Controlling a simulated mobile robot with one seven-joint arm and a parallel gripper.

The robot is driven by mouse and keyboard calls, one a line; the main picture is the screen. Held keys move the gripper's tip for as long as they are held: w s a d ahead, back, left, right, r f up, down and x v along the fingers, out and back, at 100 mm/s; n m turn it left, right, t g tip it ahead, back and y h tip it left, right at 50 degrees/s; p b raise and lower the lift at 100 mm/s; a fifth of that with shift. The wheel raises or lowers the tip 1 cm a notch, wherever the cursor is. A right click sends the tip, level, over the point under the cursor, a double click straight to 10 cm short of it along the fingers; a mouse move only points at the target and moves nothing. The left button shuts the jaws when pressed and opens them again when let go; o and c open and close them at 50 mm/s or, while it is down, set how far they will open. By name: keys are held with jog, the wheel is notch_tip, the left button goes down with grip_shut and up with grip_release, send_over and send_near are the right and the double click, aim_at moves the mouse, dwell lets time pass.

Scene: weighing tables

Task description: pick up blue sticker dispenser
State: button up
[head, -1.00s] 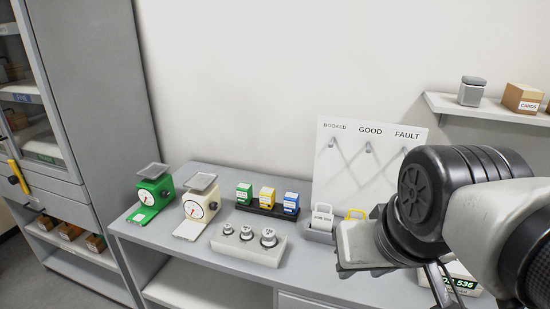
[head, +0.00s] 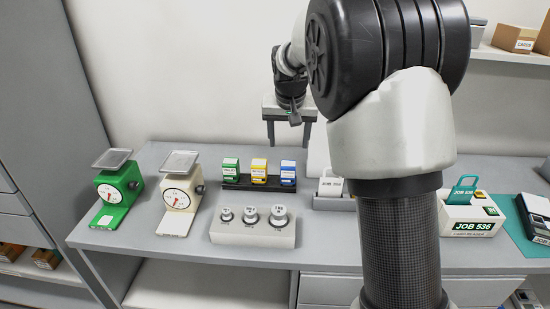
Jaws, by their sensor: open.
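The blue sticker dispenser (head: 288,172) stands upright at the right end of a row of three dispensers in a dark holder (head: 258,184). The yellow dispenser (head: 259,170) is beside it in the middle, and the green dispenser (head: 230,170) is at the left end. My gripper (head: 289,146) is open and empty, with its two fingers pointing down. In the picture the fingertips show just above the blue dispenser. I cannot tell how far above or behind it they are.
A green scale (head: 117,187) and a cream scale (head: 180,194) stand left. A block with several weights (head: 252,233) lies in front of the holder. A tagged grey holder (head: 332,203) is close on the right, and a JOB 536 box (head: 472,214) stands farther right.

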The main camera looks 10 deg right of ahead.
aim_at(287, 166)
jog(key=x, duration=1.3)
jog(key=shift+w+f, duration=0.25)
jog(key=shift+w, duration=0.2)
jog(key=shift+x, duration=2.65)
jog(key=shift+s+d, duration=0.1)
jog(key=shift+d, duration=0.05)
jog(key=c, duration=1.3)
jog(key=shift+o, duration=0.2)
notch_tip(287, 166, up, 10)
jog(key=shift+r, duration=0.1)
jog(key=o, duration=0.6)
jog(key=c, duration=0.4)
jog(key=shift+o, duration=0.2)
